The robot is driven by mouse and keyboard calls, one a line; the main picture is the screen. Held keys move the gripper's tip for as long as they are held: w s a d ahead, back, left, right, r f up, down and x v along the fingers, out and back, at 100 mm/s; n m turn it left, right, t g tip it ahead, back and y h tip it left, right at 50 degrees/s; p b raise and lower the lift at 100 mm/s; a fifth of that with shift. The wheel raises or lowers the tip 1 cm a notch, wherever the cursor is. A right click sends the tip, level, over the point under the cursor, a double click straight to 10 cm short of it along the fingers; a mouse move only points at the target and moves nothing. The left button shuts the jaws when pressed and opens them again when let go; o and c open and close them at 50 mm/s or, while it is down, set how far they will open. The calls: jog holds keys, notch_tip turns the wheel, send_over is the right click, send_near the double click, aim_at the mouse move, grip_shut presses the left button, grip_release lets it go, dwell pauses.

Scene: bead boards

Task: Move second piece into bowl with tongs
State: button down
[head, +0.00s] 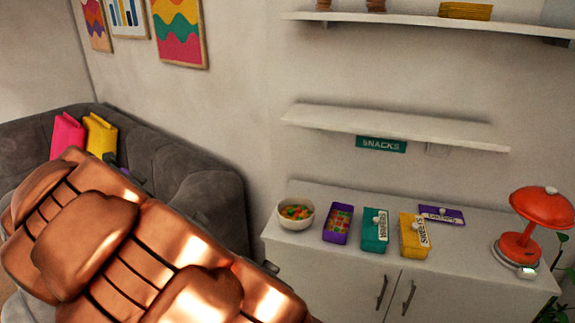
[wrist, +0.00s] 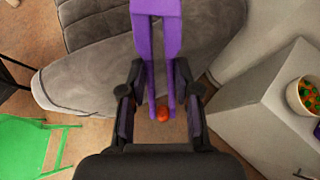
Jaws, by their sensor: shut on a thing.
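My gripper (wrist: 158,98) is shut on purple tongs (wrist: 156,20) in the wrist view. An orange-red round piece (wrist: 162,114) shows between the tong tips; it appears pinched there, above the floor beside the sofa. The white bowl (head: 296,224) holds orange and green pieces and stands at the left end of the white cabinet. It also shows at the right edge of the wrist view (wrist: 290,92), apart from the tongs. An open purple box (head: 336,237) with colored pieces stands right of the bowl. In the head view my copper-colored arm hides the lower left, and my gripper does not show.
A teal box (head: 373,243) and a yellow box (head: 411,250) stand further right, with a purple labeled lid (head: 441,212) behind. A red lamp (head: 540,210) is at the cabinet's right end. A grey sofa (head: 195,160) and green chair (wrist: 22,150) are left of the cabinet.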

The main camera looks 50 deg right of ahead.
jog(key=s+d+f+m+g+h, duration=0.1)
jog(key=s+d+m+g+h, duration=0.15)
jog(key=d, duration=1.05)
jog(key=s+d+f+m+g+h+b, duration=0.1)
jog(key=s+d+f+m+g, duration=0.2)
jog(key=d, duration=1)
jog(key=s+d+m+g+h, duration=0.1)
jog(key=s+d+m+h, duration=0.3)
jog(key=d, duration=0.9)
jog(key=s+d+f+m+g+y, duration=0.1)
jog(key=s+d+m+g, duration=0.1)
jog(key=s+d, duration=0.8)
jog(key=shift+s+d+f+g+b, duration=0.35)
jog(key=shift+s+d+g, duration=0.05)
jog(key=shift+g, duration=0.25)
jog(key=shift+f+m+y, duration=0.15)
jog(key=shift+m+y, duration=0.1)
notch_tip(320, 180, down, 9)
jog(key=b, duration=0.9)
jog(key=c, duration=1.3)
grip_release()
